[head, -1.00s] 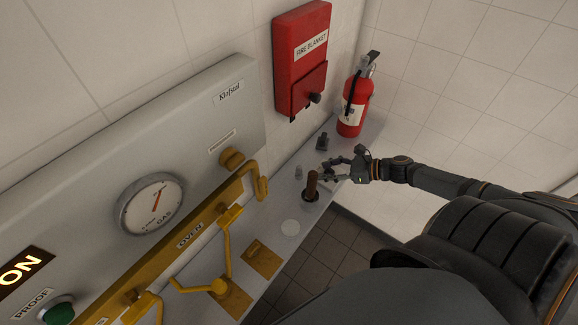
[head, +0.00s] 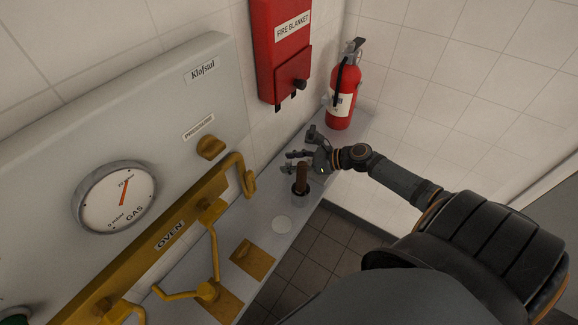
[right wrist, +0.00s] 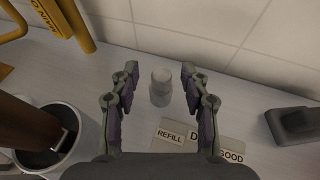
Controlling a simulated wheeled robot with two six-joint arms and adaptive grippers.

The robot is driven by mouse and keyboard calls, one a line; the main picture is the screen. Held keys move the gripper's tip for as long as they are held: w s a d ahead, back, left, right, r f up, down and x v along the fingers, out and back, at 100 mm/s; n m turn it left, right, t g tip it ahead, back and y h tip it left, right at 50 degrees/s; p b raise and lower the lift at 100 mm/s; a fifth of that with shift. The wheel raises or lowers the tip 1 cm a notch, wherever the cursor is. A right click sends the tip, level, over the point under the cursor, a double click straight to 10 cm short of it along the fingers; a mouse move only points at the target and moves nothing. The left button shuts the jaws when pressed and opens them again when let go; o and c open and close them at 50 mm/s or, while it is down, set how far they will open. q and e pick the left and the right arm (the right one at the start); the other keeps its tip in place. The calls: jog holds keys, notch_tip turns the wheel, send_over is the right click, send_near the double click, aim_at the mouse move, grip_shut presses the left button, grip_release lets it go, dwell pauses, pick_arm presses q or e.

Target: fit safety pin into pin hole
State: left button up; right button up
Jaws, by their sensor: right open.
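I cannot make out a safety pin or a pin hole in either view. The red fire extinguisher (head: 345,95) stands upright at the far end of the counter; details at its handle are too small to tell. My right gripper (head: 288,162) is open over the counter, between the extinguisher and a cup with a brown handle in it. In the right wrist view a small pale grey bottle-like piece (right wrist: 161,88) stands on the counter between the open fingers, with gaps on both sides. My left gripper is out of view.
The cup (head: 301,189) with the brown handle stands close beside the right gripper; it also shows at left in the wrist view (right wrist: 75,125). Labels (right wrist: 200,143) and a dark block (right wrist: 295,125) lie on the counter. Yellow pipes (head: 215,235) and the wall are at left.

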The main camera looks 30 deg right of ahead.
aim_at(288, 160)
jog(key=shift+w+a, duration=0.25)
jog(key=shift+a, duration=0.1)
jog(key=shift+w+a+f, duration=0.15)
jog(key=shift+a, duration=0.05)
grip_shut()
pick_arm(q)
jog(key=shift+s+a, duration=0.1)
jog(key=shift+s, duration=0.25)
pick_arm(e)
jog(key=shift+w, duration=0.1)
jog(key=shift+w+d+r, duration=0.1)
jog(key=shift+r, duration=0.3)
notch_tip(288, 160, up, 8)
jog(key=shift+d+r+p, duration=0.15)
jog(key=shift+r+p, duration=0.05)
jog(key=shift+p, duration=0.7)
pick_arm(q)
jog(key=shift+w+r, duration=0.15)
jog(key=shift+r, duration=0.75)
pick_arm(e)
jog(key=shift+r, duration=0.3)
